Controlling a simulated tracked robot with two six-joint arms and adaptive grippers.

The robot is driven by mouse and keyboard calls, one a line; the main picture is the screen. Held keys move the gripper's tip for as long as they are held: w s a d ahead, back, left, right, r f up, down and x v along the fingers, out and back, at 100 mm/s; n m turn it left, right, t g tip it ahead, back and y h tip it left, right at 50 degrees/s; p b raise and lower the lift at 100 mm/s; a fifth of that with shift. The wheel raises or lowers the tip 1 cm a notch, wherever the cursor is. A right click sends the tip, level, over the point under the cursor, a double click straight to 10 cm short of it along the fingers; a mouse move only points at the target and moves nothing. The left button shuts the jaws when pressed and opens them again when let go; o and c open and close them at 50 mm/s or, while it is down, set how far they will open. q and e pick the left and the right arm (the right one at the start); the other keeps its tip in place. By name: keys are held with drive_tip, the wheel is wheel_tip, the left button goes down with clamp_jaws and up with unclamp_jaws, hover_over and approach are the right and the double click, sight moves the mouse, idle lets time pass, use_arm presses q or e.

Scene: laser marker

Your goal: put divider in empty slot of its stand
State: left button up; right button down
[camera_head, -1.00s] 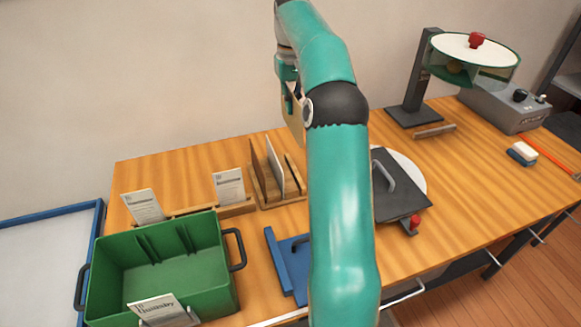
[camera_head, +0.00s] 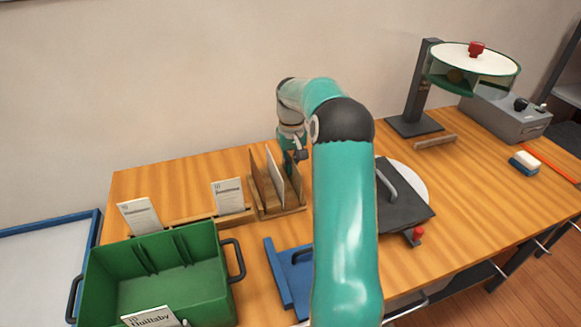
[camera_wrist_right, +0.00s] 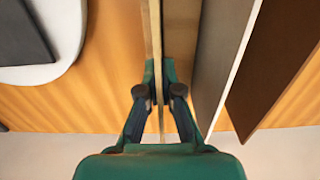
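The wooden stand (camera_head: 282,213) is on the table in the head view. A brown divider (camera_head: 256,178) and a white divider (camera_head: 275,180) stand upright in it. My right gripper (camera_head: 291,163) is at the stand's right side, pointing down. In the right wrist view the gripper (camera_wrist_right: 160,82) is shut on a thin tan divider (camera_wrist_right: 153,30), seen nearly edge-on. The white divider (camera_wrist_right: 222,55) and brown divider (camera_wrist_right: 272,60) are to its right, apart from the fingers. The held divider's lower edge is hidden, so its seating cannot be told. My left gripper is not in view.
A green bin (camera_head: 205,255) and cards in a wooden holder (camera_head: 190,219) are left of the stand. A blue tray-like piece (camera_head: 278,275) is in front. A dark plate with a handle (camera_head: 405,205) lies to the right, partly behind my arm.

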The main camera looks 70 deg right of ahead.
drive_tip(key=shift+f, duration=0.2)
drive_tip(key=c, duration=1.3)
unclamp_jaws()
drive_tip(key=shift+r, duration=0.15)
wheel_tip(320, 180, up, 12)
